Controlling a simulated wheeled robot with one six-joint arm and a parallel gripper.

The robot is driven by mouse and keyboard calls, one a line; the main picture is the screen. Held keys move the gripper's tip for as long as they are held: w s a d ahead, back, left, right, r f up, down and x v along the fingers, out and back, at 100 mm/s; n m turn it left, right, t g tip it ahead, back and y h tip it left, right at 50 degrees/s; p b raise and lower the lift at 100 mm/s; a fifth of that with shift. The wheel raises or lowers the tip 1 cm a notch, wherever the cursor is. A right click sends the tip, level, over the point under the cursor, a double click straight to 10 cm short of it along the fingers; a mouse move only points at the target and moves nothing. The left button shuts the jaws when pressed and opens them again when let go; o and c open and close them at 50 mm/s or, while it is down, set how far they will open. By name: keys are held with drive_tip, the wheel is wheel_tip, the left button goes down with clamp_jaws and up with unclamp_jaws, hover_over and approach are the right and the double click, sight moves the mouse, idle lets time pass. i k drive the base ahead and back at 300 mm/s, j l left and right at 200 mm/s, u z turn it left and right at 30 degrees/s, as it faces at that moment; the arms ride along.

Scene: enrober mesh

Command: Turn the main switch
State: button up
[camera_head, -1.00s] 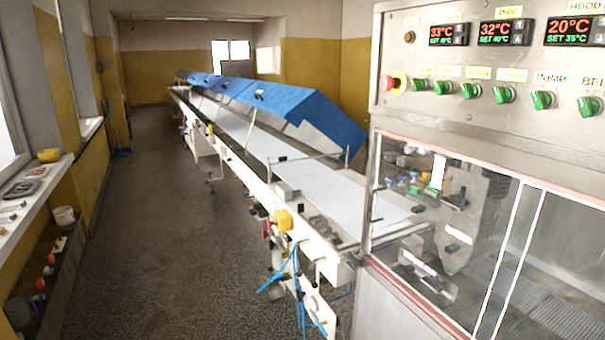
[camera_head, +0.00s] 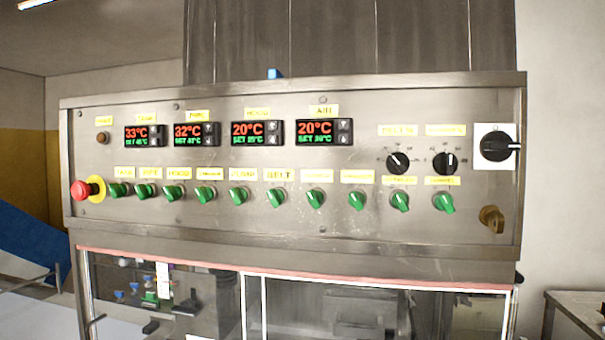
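The main switch (camera_head: 496,147) is a large black rotary knob on a white square plate at the right end of the steel control panel (camera_head: 300,225). Its handle lies level, with a pale mark pointing right. My gripper does not show in the head view, so its place relative to the switch cannot be seen.
A red emergency button (camera_head: 81,190) on a yellow ring sticks out at the panel's left end. Two black dials (camera_head: 397,163), a row of green knobs (camera_head: 315,198) and a brass-coloured knob (camera_head: 491,218) are also on the panel. A glazed cabinet (camera_head: 300,272) is below.

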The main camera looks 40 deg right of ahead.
sight(497, 146)
drive_tip(key=z, duration=2.25)
drive_tip(key=k+l, duration=0.15)
drive_tip(key=k, duration=0.35)
drive_tip(key=i+j, duration=0.2)
drive_tip(key=i+l+z, duration=0.05)
drive_tip(key=i, duration=0.05)
